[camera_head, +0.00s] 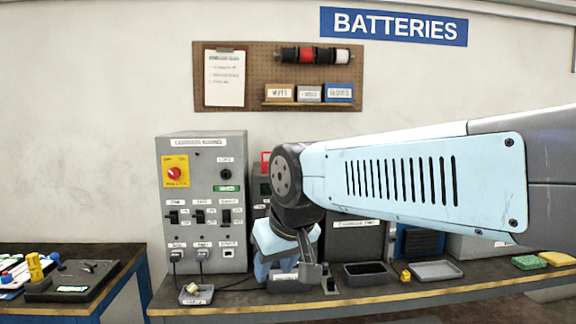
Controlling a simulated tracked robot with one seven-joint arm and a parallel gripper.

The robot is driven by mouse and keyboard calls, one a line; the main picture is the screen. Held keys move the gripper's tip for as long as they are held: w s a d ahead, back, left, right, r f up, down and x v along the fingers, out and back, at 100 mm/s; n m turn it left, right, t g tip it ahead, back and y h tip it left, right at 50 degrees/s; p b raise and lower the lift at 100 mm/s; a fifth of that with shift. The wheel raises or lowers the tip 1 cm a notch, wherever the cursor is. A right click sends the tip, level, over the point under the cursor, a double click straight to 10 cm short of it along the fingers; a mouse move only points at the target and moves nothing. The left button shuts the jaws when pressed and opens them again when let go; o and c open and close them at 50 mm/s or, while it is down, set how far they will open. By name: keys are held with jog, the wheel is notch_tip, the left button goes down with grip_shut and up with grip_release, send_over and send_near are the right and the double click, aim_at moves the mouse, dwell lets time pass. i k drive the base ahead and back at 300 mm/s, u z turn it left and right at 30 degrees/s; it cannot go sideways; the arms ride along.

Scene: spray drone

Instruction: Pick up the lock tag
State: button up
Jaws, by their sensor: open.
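My gripper (298,279) hangs at the end of my arm, just above the workbench in the middle of the view. It is open, seen at a steep angle, and the gap between its fingers is hard to make out. I cannot pick out the lock tag with certainty. A small tray (187,300) with a label on its front holds a small pale piece (193,288), left of my gripper. A small yellow item (406,275) lies on the bench to the right of my gripper. My arm hides part of the bench and equipment behind it.
A black dish (366,281) and a grey tray (436,272) lie to the right. Green and yellow sponges (528,262) lie farther right. A second bench (125,255) with tools is at left.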

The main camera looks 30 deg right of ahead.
aim_at(264, 164)
jog(key=z, duration=0.45)
jog(key=i, duration=1.05)
jog(key=u, duration=0.1)
jog(key=k, duration=0.85)
jog(key=z, duration=0.2)
jog(key=i, duration=0.85)
jog(key=u, duration=0.1)
